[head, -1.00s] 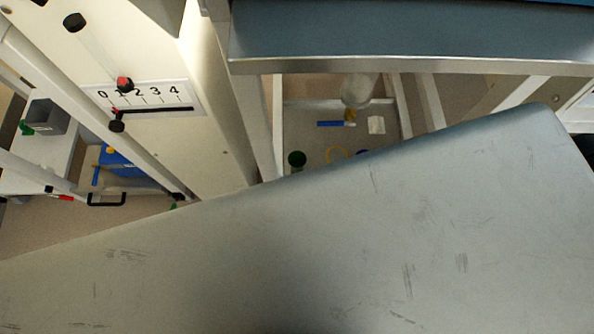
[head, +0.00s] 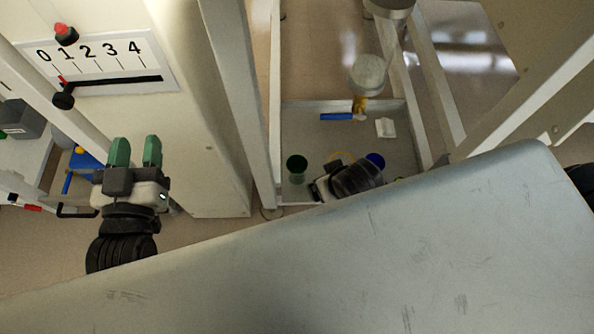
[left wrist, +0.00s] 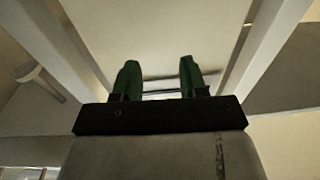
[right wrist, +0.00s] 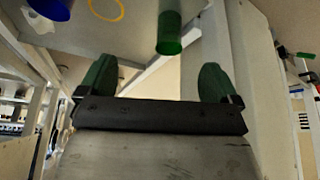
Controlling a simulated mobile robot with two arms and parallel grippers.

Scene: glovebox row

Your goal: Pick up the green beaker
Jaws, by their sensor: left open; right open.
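The green beaker (head: 297,164) stands on the grey floor of the glovebox, near its front left corner, in the head view. In the right wrist view the green beaker (right wrist: 169,33) shows at the top, beyond and between the open fingers of my right gripper (right wrist: 158,84). In the head view my right gripper is partly hidden behind my own body, just right of the beaker and apart from it. My left gripper (head: 134,152) is open and empty, outside the box by the scale panel. Its open fingers (left wrist: 157,80) also show in the left wrist view.
A blue cup (head: 375,160) and a yellow ring (head: 341,158) are near my right wrist. A blue item (head: 342,117), a white block (head: 385,128) and a clear vessel (head: 367,74) are farther back. White posts (head: 240,100) frame the box. A scale panel (head: 105,65) is at left.

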